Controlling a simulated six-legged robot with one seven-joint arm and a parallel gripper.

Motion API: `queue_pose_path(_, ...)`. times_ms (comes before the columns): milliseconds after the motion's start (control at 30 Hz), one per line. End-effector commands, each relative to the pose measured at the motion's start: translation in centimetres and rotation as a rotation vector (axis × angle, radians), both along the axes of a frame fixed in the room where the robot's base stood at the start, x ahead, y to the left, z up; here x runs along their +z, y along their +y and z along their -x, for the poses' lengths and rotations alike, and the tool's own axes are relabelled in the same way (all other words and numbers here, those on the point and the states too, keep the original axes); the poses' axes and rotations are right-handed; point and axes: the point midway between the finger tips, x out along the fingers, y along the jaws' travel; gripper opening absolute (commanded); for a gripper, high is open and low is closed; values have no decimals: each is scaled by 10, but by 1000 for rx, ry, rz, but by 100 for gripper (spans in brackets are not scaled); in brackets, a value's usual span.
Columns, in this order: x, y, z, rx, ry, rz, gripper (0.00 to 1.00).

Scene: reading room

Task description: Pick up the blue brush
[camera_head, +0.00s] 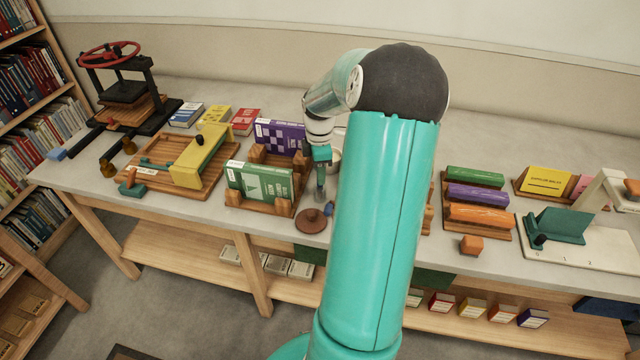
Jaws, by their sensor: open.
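My gripper (320,194) points down over the middle of the table, just right of the green book in its wooden cradle. Its fingers look empty; the gap between them is too small to see clearly. A small blue thing (329,208) lies just below the fingertips, beside a round brown disc (311,221). It may be the blue brush, but my arm hides part of it. I cannot tell whether the fingers touch it.
A green book (262,184) and a purple checked book (281,137) stand in wooden cradles left of my gripper. Coloured rolls (477,195) sit on a rack at right. My arm hides the table's middle right.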

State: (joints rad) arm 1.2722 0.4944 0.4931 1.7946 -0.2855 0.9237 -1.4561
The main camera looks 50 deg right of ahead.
Motion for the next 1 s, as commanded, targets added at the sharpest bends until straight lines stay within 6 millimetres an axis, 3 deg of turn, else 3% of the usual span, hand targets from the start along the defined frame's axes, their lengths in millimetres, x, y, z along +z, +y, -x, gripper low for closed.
queue_pose_path(100,-12,0,0,-1,-1,-1,42)
queue_pose_path(333,-13,0,0,-2,-1,1,42)
queue_pose_path(567,-13,0,0,-2,-1,1,0)
queue_pose_path(867,-11,0,0,-2,-1,1,0)
queue_pose_path(1000,2,-1,0,-1,-1,4,0)
